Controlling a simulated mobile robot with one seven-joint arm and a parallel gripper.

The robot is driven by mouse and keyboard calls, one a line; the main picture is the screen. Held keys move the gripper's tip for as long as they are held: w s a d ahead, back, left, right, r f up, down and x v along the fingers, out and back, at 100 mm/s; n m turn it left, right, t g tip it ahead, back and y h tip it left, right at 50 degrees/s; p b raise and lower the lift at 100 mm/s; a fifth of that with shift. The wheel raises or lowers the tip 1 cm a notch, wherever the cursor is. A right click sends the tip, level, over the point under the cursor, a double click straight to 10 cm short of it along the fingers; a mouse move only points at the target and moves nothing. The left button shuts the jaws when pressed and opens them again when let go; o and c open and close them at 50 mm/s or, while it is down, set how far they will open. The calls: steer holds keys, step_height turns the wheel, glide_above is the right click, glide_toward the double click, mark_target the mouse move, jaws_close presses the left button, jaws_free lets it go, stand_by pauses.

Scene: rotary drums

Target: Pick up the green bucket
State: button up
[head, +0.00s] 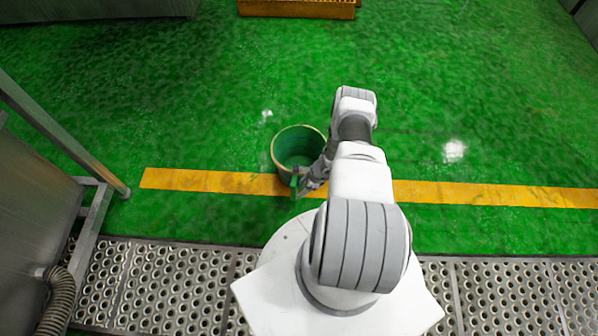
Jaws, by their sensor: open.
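The green bucket (290,148) stands upright on the green floor, just in front of me, with its bottom edge by the yellow line. It has a pale rim and looks empty inside. My gripper (298,183) is at the bucket's near right rim. It is open, and its fingers are small and partly hidden by my wrist. I cannot tell whether a finger is inside the rim or touching the bucket. My arm covers part of the bucket's right side.
A yellow line (480,193) crosses the floor. A perforated metal grating (500,290) runs along the near side. A metal frame and machine (35,190) with a ribbed hose (58,300) stand at left. An orange object (297,8) lies far ahead. The floor at right is clear.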

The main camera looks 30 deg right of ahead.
mark_target(295, 194)
steer(key=shift+d+b+x, duration=0.15)
steer(key=shift+b+x, duration=1.05)
steer(key=shift+x, duration=0.95)
steer(key=shift+d+b+x, duration=0.1)
steer(key=shift+b+x, duration=1.1)
steer(key=shift+x, duration=0.95)
steer(key=shift+w, duration=0.1)
jaws_close()
